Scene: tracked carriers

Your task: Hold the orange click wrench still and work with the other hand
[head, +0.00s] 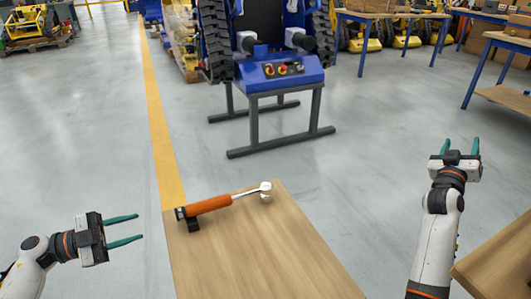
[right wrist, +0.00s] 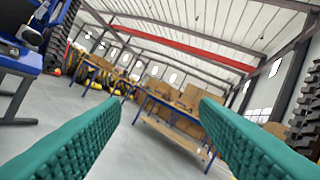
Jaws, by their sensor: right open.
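The orange click wrench (head: 212,204) lies at the far end of a wooden table, its orange handle to the left and its metal head to the right. A small black block or rest shows under its handle end. My left gripper (head: 123,230) is to the left of the table, open and empty, its green fingers pointing right toward the handle with a gap between. My right gripper (head: 460,148) is well to the right of the wrench, open and empty, fingers pointing away. In the right wrist view its green fingers (right wrist: 160,125) are spread with nothing between them.
The wooden table (head: 250,257) is otherwise bare. A blue machine (head: 280,75) on a dark stand is beyond it. Another wooden surface (head: 500,262) is at the lower right. Blue-legged workbenches (head: 390,16) stand at the back right. The grey floor between is open.

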